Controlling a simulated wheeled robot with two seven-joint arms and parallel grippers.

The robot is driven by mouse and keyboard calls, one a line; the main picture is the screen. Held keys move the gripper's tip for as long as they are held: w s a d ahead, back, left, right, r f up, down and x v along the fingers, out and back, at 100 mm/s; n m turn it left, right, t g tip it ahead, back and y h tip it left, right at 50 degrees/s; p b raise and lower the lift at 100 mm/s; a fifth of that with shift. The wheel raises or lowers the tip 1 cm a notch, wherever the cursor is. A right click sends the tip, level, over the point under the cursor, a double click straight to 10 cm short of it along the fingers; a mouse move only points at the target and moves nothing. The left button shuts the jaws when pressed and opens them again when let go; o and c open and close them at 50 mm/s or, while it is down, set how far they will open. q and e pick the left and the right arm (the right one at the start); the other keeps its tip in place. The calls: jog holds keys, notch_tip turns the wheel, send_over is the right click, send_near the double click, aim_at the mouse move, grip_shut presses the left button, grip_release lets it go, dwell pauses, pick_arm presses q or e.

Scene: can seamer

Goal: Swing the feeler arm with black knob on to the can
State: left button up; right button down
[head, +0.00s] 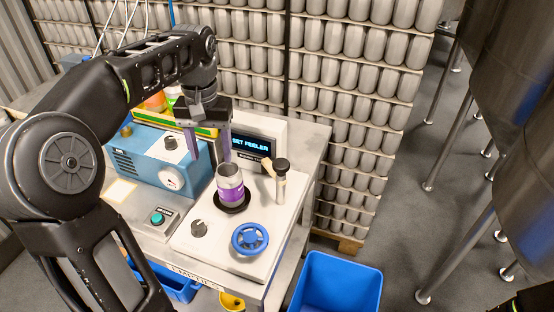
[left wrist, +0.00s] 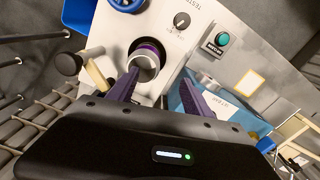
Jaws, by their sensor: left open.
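A silver can with a purple band (head: 230,185) stands upright on a round black base on the white seamer top; its open rim also shows in the left wrist view (left wrist: 145,62). The feeler arm (head: 281,188) is a pale bar on a post just right of the can, with a black knob (head: 282,165) on top. In the left wrist view the knob (left wrist: 68,64) and the pale arm (left wrist: 97,75) lie left of the can, apart from it. My left gripper (head: 210,158) is open and empty, above and behind the can. My right gripper is not clearly visible.
A display reading "SET FEELER" (head: 252,146) stands behind the can. A blue handwheel (head: 250,238) and a dark dial (head: 198,228) are in front. A blue tester box (head: 150,160) stands left. A blue bin (head: 336,284) sits on the floor; stacked cans (head: 350,90) fill the back.

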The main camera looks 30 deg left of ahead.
aim_at(281, 163)
pick_arm(q)
jog(key=shift+s+d+r+m+t+h+p, duration=0.25)
jog(key=shift+d+r+m+t+h+p, duration=0.4)
jog(key=shift+d+r+m, duration=0.4)
jog(key=w+d+r+m+t+h, duration=0.1)
jog(key=w+d+r+m+t, duration=0.1)
jog(key=w+d+m, duration=0.3)
jog(key=shift+d+m, duration=2.25)
jog(key=shift+m, duration=0.3)
jog(key=shift+w+h, duration=0.15)
jog(key=shift+h, duration=0.1)
jog(key=shift+t, duration=0.25)
jog(key=shift+p+x, duration=0.5)
jog(key=shift+x, duration=3.35)
jog(key=shift+c, duration=0.5)
grip_shut()
